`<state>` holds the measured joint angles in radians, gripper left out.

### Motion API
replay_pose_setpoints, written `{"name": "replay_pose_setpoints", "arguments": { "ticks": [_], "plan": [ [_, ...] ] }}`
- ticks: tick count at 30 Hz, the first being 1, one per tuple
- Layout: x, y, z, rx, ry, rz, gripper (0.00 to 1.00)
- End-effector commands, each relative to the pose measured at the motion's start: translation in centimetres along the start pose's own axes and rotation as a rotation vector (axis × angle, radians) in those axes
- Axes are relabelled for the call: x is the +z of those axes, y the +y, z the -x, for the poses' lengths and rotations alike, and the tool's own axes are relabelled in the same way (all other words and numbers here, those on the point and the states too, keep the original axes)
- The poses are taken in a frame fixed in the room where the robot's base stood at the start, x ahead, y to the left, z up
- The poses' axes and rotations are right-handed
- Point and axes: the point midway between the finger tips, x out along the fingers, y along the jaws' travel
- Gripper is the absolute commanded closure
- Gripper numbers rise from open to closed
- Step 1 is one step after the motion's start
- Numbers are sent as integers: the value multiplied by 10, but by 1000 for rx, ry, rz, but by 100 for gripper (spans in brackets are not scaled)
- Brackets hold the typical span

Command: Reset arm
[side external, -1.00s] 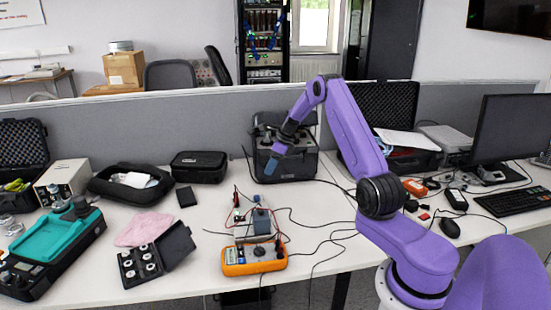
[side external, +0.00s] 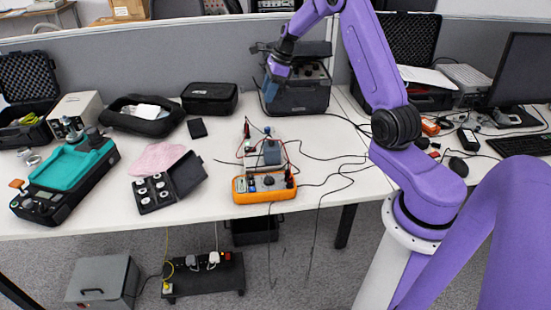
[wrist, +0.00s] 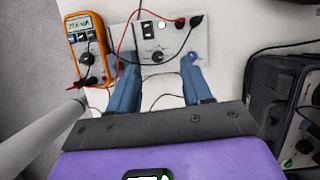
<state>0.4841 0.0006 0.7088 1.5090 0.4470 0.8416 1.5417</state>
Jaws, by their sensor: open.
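My purple arm reaches over the white table (side external: 225,190). My gripper (side external: 269,90) shows as blue fingers pointing down in front of the left part of a black instrument case, raised above the table. In the wrist view my gripper (wrist: 160,65) has its two blue fingers spread apart with nothing between them. Past the fingertips lies a grey-white box with knobs and cables (wrist: 168,36). An orange multimeter (wrist: 86,50) lies to its left; it also shows at the table's front in the side view (side external: 265,188).
The black instrument case (side external: 305,92) stands behind the gripper. Loose cables run over the table's middle. A teal-topped device (side external: 68,170), a pink cloth (side external: 158,158) and an open black case of round weights (side external: 155,192) lie left. A monitor (side external: 522,70) stands right.

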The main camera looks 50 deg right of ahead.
Motion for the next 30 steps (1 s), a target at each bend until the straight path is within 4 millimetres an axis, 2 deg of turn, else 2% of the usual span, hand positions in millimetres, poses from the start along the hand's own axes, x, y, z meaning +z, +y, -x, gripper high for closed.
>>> {"name": "replay_pose_setpoints", "arguments": {
  "ticks": [1, 6, 10, 15, 18, 23, 30],
  "plan": [
    [20, 18, 2, 20, 8, 114, 51],
    [70, 81, 8, 88, 28, 497, 51],
    [97, 133, 15, 139, 36, 789, 51],
    [116, 204, 26, 205, 36, 1173, 51],
    [119, 245, 35, 242, 31, 1398, 51],
    [112, 307, 49, 301, 17, 1760, 51],
    [79, 387, 73, 387, -22, 2302, 51]
  ]
}}
